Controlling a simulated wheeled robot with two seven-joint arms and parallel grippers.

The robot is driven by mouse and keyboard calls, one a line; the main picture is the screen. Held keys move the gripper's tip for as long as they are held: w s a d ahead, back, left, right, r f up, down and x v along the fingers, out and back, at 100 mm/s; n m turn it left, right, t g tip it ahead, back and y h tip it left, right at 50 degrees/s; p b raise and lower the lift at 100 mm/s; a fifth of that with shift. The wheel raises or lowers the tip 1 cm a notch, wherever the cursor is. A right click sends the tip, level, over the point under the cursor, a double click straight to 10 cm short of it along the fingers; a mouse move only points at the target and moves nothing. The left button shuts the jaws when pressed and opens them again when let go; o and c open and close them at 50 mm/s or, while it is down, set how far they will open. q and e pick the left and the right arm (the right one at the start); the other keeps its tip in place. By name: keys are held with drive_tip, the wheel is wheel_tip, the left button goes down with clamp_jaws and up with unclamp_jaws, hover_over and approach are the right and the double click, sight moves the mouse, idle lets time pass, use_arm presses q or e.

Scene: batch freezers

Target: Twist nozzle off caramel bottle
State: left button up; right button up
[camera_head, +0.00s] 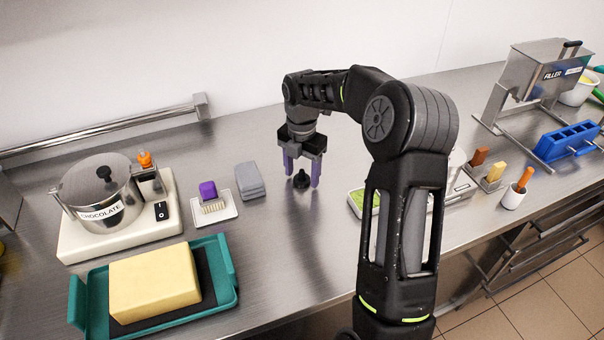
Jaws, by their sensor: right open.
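My right gripper (302,171) points down over the middle of the counter, its two purple fingers apart. A small black knob-like piece (301,181) shows between and just below the fingertips. It may be the nozzle, but I cannot tell, nor whether the fingers touch it. No caramel bottle can be clearly made out. A small orange-topped item (145,160) behind the chocolate pot is partly hidden. My left gripper is not in view.
A chocolate pot (100,193) and a green tray (228,292) with a yellow block (154,283) are at left. A grey block (249,181) and a small white dish (228,208) lie left of the gripper. A filler machine (540,75) and blue mould (566,142) stand right.

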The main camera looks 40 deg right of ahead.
sight(302, 170)
wheel_tip(302, 170, up, 11)
drive_tip(key=shift+r, duration=0.2)
idle(1.0)
